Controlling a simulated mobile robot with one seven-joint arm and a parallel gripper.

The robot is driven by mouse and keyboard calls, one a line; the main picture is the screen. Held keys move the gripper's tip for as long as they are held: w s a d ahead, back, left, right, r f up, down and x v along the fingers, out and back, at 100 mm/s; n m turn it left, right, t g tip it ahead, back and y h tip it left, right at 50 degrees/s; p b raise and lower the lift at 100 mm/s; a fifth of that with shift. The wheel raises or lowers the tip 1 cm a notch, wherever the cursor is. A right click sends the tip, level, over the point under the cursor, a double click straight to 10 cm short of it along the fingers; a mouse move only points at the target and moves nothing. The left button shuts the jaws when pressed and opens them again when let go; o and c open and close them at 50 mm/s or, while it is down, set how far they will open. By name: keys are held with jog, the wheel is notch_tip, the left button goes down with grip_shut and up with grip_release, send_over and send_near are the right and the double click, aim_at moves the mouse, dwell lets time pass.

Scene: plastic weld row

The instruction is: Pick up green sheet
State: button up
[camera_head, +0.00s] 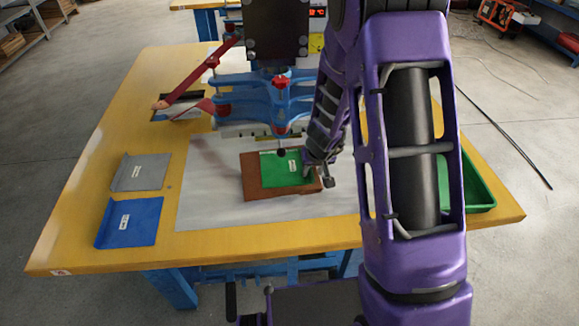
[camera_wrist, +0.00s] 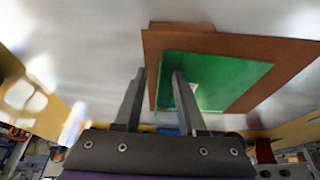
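The green sheet (camera_head: 282,168) lies on a brown board (camera_head: 262,192) in the middle of the table and has a small white label. In the wrist view the green sheet (camera_wrist: 235,78) and the brown board (camera_wrist: 200,42) lie beyond and to the right of my fingers. My gripper (camera_head: 314,178) is at the right edge of the sheet in the head view. In the wrist view my gripper (camera_wrist: 159,72) is open, with a gap between its fingers. The right finger overlaps the sheet in the picture; the left finger is off the board. I cannot tell whether either touches the sheet.
A blue welding press (camera_head: 270,95) with red levers stands behind the board. A grey sheet (camera_head: 142,172) and a blue sheet (camera_head: 130,222) lie at the left of the yellow table (camera_head: 70,200). A green bin (camera_head: 478,185) sits at the right, partly behind my arm.

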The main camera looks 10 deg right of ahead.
grip_shut()
jog(key=shift+r, duration=0.1)
